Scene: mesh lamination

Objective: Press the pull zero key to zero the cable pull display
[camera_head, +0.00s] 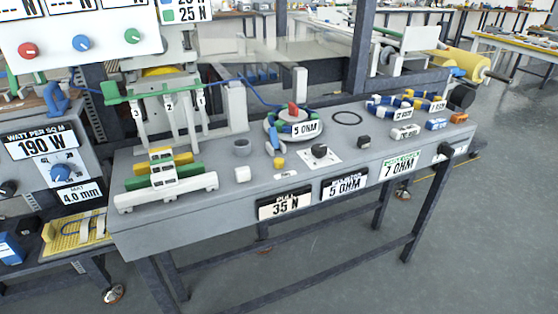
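The cable pull display (285,205) is on the front edge of the grey bench and reads 35 N. A black knob on a white plate (321,152) and a small dark block (363,142) lie further right. I cannot read a label that tells which of these is the pull zero key. My gripper is not in view, and nothing is seen touching these parts.
A reel of cable marked 5 OHM (293,124) stands behind the small parts. A white rack with green and yellow pieces (165,185) is at the left. Displays reading 5 OHM (345,184) and 7 OHM (399,166) are further right. Floor in front is clear.

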